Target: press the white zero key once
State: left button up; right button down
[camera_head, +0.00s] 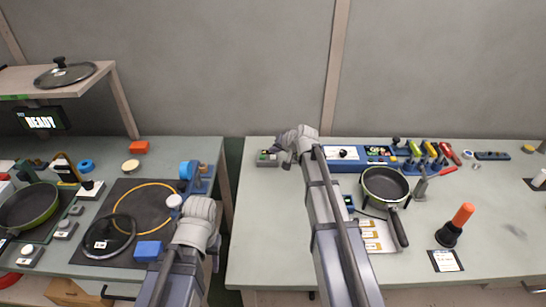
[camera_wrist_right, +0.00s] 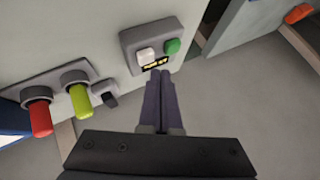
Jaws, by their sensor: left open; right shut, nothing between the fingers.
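The white zero key (camera_wrist_right: 146,55) is a white button on a small grey box (camera_wrist_right: 135,38), left of a green button (camera_wrist_right: 172,46), in the right wrist view. The box also shows at the left back of the right table (camera_head: 267,161) in the head view. My right gripper (camera_wrist_right: 161,78) is shut and empty, its tips close to the box's label edge, below and between the two buttons. Whether they touch it I cannot tell. In the head view the right gripper (camera_head: 282,147) is just above and right of the box. My left gripper (camera_head: 213,245) is open, mostly hidden by its wrist.
Red (camera_wrist_right: 40,118) and yellow-green (camera_wrist_right: 81,101) handles stand left of the box in the wrist view. A blue panel (camera_head: 343,154), a pan (camera_head: 385,184) and an orange-handled tool (camera_head: 462,215) are on the right table. A gap separates the two tables.

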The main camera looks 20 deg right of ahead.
aim_at(274, 161)
dwell(0.8)
jog(key=shift+f+b, duration=0.45)
jog(key=shift+f+b, duration=0.45)
dwell(0.6)
jog(key=shift+r, duration=0.1)
jog(key=shift+r+p, duration=0.85)
jog(key=shift+p, duration=0.05)
notch_tip(274, 161, up, 5)
jog(key=p, duration=0.5)
